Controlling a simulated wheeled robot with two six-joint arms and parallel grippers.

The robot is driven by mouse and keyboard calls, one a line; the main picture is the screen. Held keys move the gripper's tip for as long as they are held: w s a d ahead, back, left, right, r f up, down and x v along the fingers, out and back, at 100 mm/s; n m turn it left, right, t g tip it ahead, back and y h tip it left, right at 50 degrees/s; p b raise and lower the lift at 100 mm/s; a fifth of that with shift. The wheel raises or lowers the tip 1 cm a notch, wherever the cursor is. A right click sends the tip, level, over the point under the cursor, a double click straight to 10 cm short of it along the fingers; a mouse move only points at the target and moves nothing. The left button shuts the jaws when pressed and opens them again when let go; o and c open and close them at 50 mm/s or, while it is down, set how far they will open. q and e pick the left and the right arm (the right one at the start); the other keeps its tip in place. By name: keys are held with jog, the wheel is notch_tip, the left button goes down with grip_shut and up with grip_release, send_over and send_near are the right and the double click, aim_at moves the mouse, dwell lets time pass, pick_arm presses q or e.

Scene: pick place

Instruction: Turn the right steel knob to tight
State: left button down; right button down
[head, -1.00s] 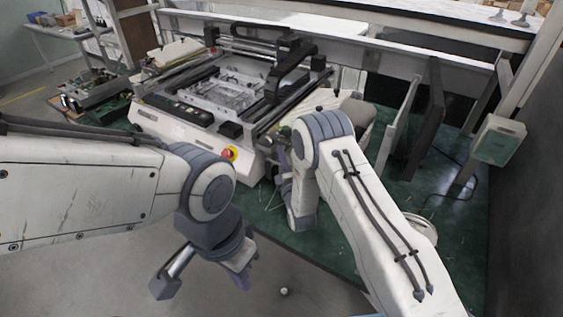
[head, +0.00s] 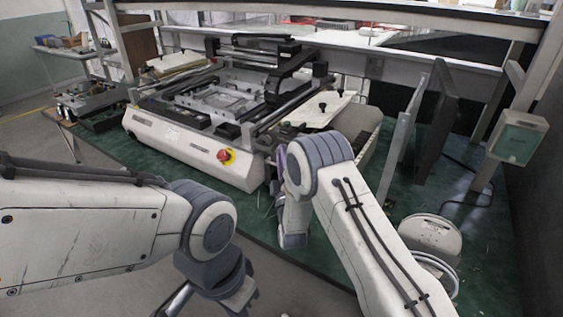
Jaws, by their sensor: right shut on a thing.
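My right gripper (head: 280,165) is at the front right corner of the white and black machine (head: 195,140), beside its side rail. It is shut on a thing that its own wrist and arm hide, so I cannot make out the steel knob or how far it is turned. My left gripper (head: 205,303) hangs low at the bottom edge, away from the machine. Its fingertips are cut off by the frame, so its opening cannot be seen.
Upright panels (head: 405,130) and a round white device (head: 432,235) stand further right. Green bench top (head: 265,215) is bare in front.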

jog(key=c, duration=0.6)
grip_release()
jog(key=b+v, duration=1)
jog(key=shift+s+f+b, duration=0.1)
jog(key=shift+s+b, duration=0.15)
jog(key=shift+b, duration=0.15)
jog(key=shift+c, duration=0.2)
